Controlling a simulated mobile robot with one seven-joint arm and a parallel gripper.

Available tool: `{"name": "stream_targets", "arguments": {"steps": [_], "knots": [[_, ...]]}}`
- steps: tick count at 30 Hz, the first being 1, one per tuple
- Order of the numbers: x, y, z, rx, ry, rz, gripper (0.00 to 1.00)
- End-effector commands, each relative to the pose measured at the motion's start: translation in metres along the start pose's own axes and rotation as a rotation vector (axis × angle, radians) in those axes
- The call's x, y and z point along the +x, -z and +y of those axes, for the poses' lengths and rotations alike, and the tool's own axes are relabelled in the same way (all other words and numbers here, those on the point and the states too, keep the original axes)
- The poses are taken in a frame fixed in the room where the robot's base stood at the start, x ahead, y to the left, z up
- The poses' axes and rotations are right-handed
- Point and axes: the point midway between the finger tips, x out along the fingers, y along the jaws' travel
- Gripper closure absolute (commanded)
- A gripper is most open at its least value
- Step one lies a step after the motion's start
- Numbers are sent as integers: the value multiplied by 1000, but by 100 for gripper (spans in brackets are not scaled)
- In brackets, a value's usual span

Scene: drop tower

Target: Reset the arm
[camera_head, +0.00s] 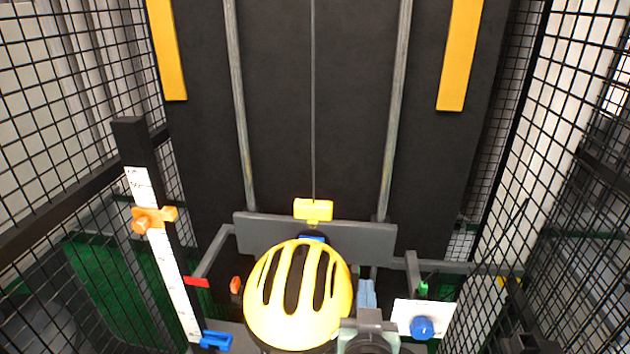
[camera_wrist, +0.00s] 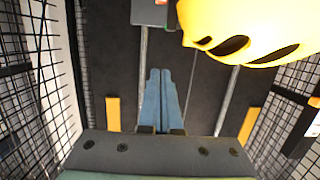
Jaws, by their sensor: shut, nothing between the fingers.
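My gripper (camera_wrist: 160,72) points away from the wrist camera, its two blue fingers pressed together with nothing between them. In the head view my gripper (camera_head: 367,287) is at the lower middle, just right of a yellow helmet (camera_head: 340,300) with dark vents. Part of its wrist shows at the bottom edge. In the wrist view the helmet (camera_wrist: 265,20) fills the upper right, apart from the fingers in the picture. What the helmet rests on is mostly hidden.
A grey carriage (camera_head: 260,232) with a yellow block (camera_head: 313,210) sits behind the helmet between two vertical rails. A scale post (camera_head: 165,260) with an orange clamp (camera_head: 150,220) stands left. A white panel with a blue knob (camera_head: 422,327) is right. Mesh walls flank both sides.

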Motion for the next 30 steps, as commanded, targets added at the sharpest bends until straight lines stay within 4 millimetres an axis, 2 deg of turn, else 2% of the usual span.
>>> {"name": "stream_targets", "arguments": {"steps": [1,4,6,8,9,12,15,18,22,25,30], "knots": [[-2,28,-6,-5,10,52,100],[-12,95,-20,-12,33,177,100],[-27,146,-31,-15,51,277,100],[-44,189,-40,-14,66,363,100],[-57,216,-46,-12,78,420,100],[-98,281,-60,-4,107,569,100],[-146,336,-71,11,135,715,100],[-193,376,-77,29,158,840,100],[-239,407,-80,50,178,952,100],[-259,417,-80,60,185,997,100],[-266,421,-80,63,188,1014,100]]}}
